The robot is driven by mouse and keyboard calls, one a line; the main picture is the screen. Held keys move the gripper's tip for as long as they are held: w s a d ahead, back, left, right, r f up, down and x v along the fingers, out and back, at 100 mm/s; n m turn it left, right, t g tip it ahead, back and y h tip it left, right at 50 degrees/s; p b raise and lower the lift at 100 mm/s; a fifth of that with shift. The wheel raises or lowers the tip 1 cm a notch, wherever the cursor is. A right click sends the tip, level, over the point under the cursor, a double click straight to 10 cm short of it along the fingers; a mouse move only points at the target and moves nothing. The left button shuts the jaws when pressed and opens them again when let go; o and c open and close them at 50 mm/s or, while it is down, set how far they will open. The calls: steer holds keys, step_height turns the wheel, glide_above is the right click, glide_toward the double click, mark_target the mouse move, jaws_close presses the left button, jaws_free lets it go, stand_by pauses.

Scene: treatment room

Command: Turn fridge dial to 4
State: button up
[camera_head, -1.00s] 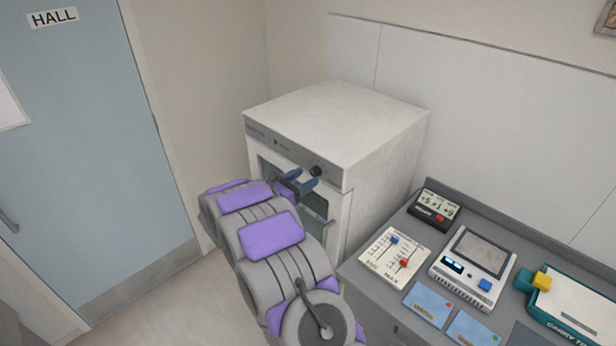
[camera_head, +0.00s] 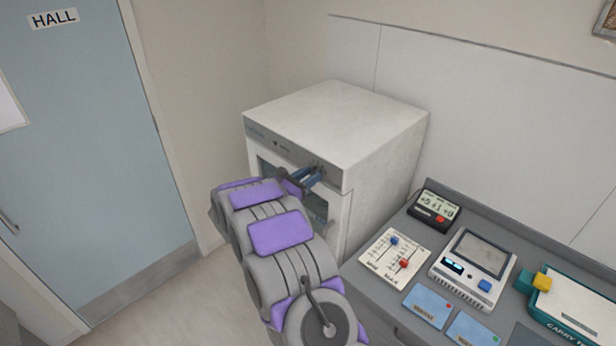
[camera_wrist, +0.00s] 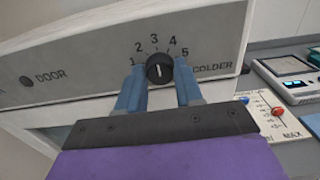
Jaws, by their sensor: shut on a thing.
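The white fridge (camera_head: 340,112) stands in the corner with its grey control strip facing my arm. In the wrist view, its black round dial (camera_wrist: 159,69) sits on the strip under printed numbers 1 to 5, with COLDER at the right. The dial's pale mark points upward, seemingly near 3; the exact setting is hard to read. My gripper (camera_wrist: 160,82) has one blue finger on each side of the dial and is shut on it. In the head view, my gripper (camera_head: 314,173) reaches the strip, and its fingers mostly hide the dial.
Right of the fridge, a grey counter (camera_head: 390,297) holds a slider panel (camera_head: 382,268), a device with a screen (camera_head: 470,270), a small display box (camera_head: 434,210), blue cards and a teal tray. A blue door (camera_head: 90,150) stands at the left.

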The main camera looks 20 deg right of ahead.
steer(key=shift+c, duration=1)
steer(key=shift+w, duration=0.1)
steer(key=shift+m, duration=0.4)
steer(key=shift+m+b, duration=0.6)
steer(key=shift+m, duration=0.3)
steer(key=shift+m+b, duration=1.9)
steer(key=shift+m, duration=0.3)
steer(key=o, duration=1)
steer(key=shift+a, duration=0.1)
